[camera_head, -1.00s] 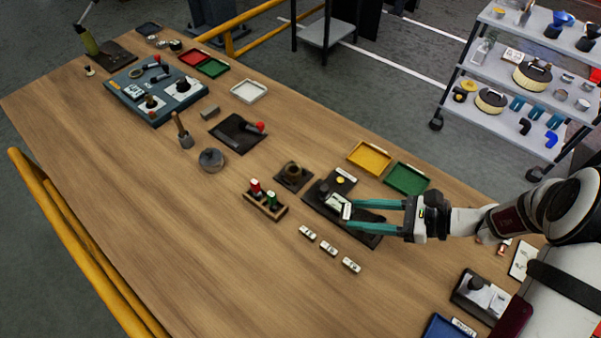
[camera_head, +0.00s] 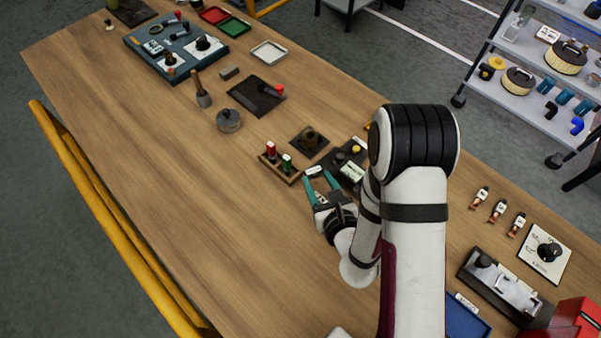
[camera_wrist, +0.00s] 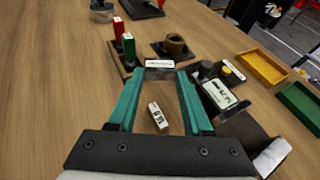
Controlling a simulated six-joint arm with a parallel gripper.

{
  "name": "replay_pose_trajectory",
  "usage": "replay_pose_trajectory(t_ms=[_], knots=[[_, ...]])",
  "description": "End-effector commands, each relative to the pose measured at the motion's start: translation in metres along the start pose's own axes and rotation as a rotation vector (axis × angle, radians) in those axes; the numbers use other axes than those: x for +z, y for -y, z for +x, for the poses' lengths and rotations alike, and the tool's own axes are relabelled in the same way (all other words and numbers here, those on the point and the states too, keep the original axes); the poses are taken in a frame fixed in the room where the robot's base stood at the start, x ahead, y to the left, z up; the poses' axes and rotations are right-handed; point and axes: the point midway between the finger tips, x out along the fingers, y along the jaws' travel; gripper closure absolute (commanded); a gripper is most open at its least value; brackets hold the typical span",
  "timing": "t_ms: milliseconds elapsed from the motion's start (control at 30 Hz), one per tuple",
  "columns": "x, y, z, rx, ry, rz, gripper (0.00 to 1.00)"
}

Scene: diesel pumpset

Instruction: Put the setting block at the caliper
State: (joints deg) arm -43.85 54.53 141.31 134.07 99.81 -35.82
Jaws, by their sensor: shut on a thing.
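My gripper (camera_wrist: 161,72) has its teal fingers closed at the tips on a small white labelled block, the setting block (camera_wrist: 160,64). The block also shows at the fingertips in the head view (camera_head: 315,171). Whether it touches the table I cannot tell. A second small white block (camera_wrist: 157,115) lies on the table, seen between the fingers. To the right of the fingers, a dark plate carries a device with a white numbered display, seemingly the caliper (camera_wrist: 220,93); its display also shows in the head view (camera_head: 352,172). My arm hides part of that plate in the head view.
A wooden holder (camera_head: 278,170) with red- and green-topped pieces stands just beyond the fingertips. A dark square base with a brown ring (camera_wrist: 175,44) is beyond. Yellow (camera_wrist: 263,66) and green (camera_wrist: 302,104) trays lie right. The table left of the gripper is clear.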

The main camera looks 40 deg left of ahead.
Motion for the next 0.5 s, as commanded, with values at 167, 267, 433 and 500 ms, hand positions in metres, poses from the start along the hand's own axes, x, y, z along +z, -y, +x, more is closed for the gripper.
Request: replay_pose_trajectory(t_ms=[167,267,433,500], knots=[[-0.034,0.000,0.014,0.001,-0.001,0.001,1.00],[-0.046,0.000,0.020,0.001,0.002,0.000,1.00],[-0.047,0.000,0.021,0.001,0.004,0.000,1.00],[-0.047,0.000,0.021,0.001,0.004,0.000,1.00]])
